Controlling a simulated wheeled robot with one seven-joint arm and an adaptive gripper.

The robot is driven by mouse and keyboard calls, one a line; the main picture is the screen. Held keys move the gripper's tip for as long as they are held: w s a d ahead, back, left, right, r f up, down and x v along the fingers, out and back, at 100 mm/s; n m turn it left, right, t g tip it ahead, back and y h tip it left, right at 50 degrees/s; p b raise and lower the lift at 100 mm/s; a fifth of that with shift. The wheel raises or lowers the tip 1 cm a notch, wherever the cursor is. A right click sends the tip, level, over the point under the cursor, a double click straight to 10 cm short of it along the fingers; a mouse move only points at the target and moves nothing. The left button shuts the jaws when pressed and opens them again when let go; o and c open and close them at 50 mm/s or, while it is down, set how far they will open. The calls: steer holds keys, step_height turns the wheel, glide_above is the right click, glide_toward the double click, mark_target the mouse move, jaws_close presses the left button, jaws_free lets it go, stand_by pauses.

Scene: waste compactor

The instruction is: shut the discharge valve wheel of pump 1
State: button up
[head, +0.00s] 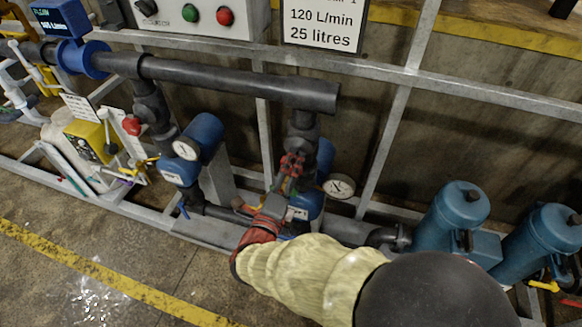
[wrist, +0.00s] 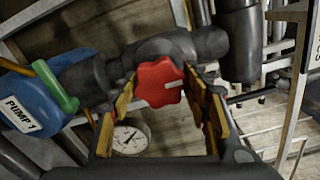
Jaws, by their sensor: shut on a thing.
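The red valve wheel (wrist: 160,82) with a pale mark sits on a dark pipe in the middle of the wrist view. It also shows in the head view (head: 292,165), just beyond my gripper (head: 284,180). In the wrist view my gripper (wrist: 161,84) has its yellow-padded fingers on either side of the wheel, shut on it. A blue pump body (wrist: 25,95) labelled "PUMP 1" lies left of the wheel. My sleeved arm hides part of the lower pipework in the head view.
A green lever (wrist: 55,86) stands between the pump and wheel. A round gauge (head: 339,186) is right of the wheel. A dark horizontal pipe (head: 240,82) runs above. Blue canisters (head: 452,213) stand at right. Grey frame bars (head: 395,110) cross behind. Floor at lower left is clear.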

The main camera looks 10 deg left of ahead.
steer(key=shift+f, duration=0.15)
steer(key=o, duration=1.2)
steer(key=s, duration=0.8)
steer(key=s+a, duration=0.1)
steer(key=s, duration=0.3)
